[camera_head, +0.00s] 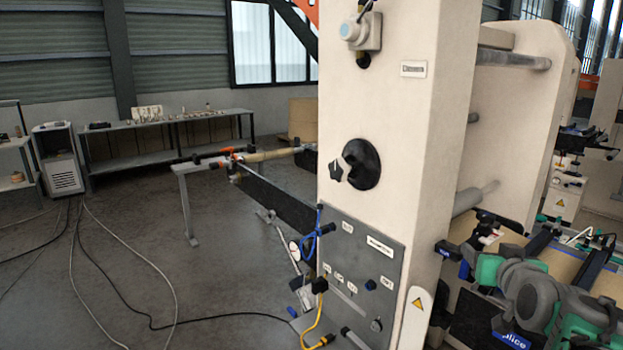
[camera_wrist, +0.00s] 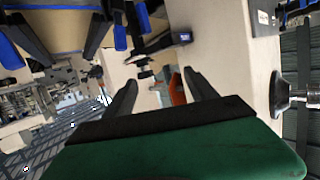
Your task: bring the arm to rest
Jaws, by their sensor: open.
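My gripper (camera_wrist: 162,98) shows in the wrist view with its two dark fingers spread apart and nothing between them. Its green body fills the bottom of that view. In the head view my green and grey arm (camera_head: 540,290) is at the lower right, in front of the machine; the gripper's fingers cannot be made out there. The cream machine column (camera_head: 395,130) stands just left of the arm. It also shows in the wrist view (camera_wrist: 225,60), beyond and to the right of the fingers.
The column carries a black knob (camera_head: 360,165) and a grey control panel (camera_head: 360,265) with blue and yellow cables. A brown board with dark rails (camera_head: 545,262) lies behind my arm. Cables (camera_head: 130,265) run over the open floor at left. A workbench (camera_head: 170,125) stands at the back.

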